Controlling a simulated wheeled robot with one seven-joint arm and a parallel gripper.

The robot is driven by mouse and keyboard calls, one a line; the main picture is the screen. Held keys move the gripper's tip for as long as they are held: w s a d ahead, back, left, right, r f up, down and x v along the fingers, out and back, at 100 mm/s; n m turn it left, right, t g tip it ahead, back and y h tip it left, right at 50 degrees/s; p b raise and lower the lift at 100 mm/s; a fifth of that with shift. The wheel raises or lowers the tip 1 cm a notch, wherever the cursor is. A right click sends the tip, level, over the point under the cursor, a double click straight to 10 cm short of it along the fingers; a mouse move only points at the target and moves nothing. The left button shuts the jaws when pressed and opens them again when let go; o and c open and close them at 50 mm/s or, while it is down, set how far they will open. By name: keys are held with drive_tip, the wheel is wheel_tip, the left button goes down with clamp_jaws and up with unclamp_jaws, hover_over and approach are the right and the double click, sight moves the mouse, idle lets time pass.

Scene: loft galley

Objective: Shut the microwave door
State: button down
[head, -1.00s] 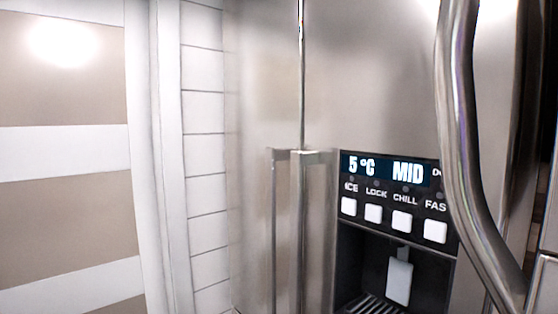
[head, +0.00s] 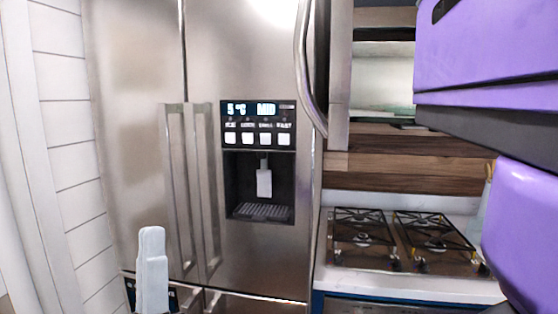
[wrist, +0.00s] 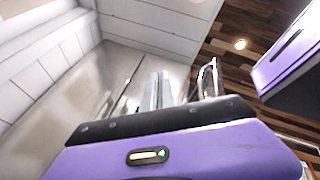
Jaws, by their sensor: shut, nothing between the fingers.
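The microwave is at the upper right of the head view. Its steel door (head: 338,85) stands open, seen nearly edge-on, with a curved handle (head: 304,70) on its left side. The pale microwave interior (head: 385,78) shows to the right of the door. My gripper (head: 152,245) is low at the left of the head view, its pale fingers together and pointing up, well apart from the door. The fingers also show in the wrist view (wrist: 157,88), empty. A shiny curved piece at the right there may be the handle; I cannot tell.
A steel fridge (head: 245,60) with long handles and a dispenser (head: 262,195) fills the middle. A gas hob (head: 385,238) lies below the microwave. My purple arm covers the right edge. White planked wall (head: 65,130) stands at the left.

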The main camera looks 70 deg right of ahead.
drive_tip(key=s+d+r+m+g+y, duration=0.1)
drive_tip(key=d+r+m+g+y, duration=0.45)
drive_tip(key=m, duration=0.55)
drive_tip(key=s+d+r+m+g+y, duration=0.1)
drive_tip(key=d+r+m+g+y, duration=0.1)
drive_tip(key=r+m+g, duration=0.7)
drive_tip(key=s+d+r+m+g+y, duration=0.15)
drive_tip(key=d+m+g+y, duration=0.35)
drive_tip(key=m, duration=0.9)
drive_tip(key=s+d+r+h+p, duration=0.2)
drive_tip(key=s+d+p, duration=0.3)
drive_tip(key=s+d, duration=0.2)
drive_tip(key=shift+d+r, duration=0.35)
drive_tip(key=shift+d, duration=0.05)
drive_tip(key=shift+g, duration=0.25)
